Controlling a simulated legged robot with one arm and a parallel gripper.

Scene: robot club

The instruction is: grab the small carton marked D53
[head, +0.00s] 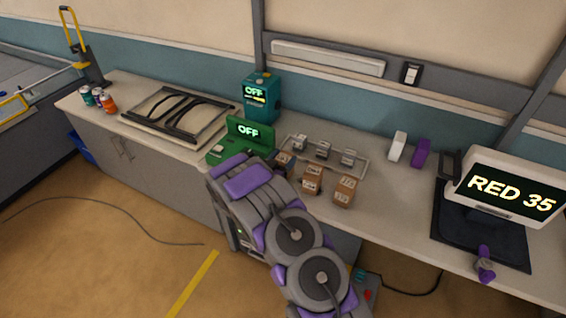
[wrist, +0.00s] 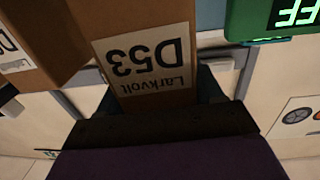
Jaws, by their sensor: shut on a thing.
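The small brown carton marked D53 (wrist: 150,50) fills the middle of the wrist view, its white label upside down and also reading "Larkvolt". My gripper (wrist: 160,100) is shut on this carton, with dark fingers on either side of its lower part in that view. In the head view the leftmost brown carton (head: 285,159) seems to be the same one; my arm partly covers it and hides the gripper. Whether the carton touches the counter cannot be told.
Another brown carton (head: 312,180) stands close by, with a third (head: 344,191) further right. A green device (head: 245,140) reading OFF is close on the left. Behind is a rack (head: 325,153) with small boxes. A screen (head: 508,190) reads RED 35.

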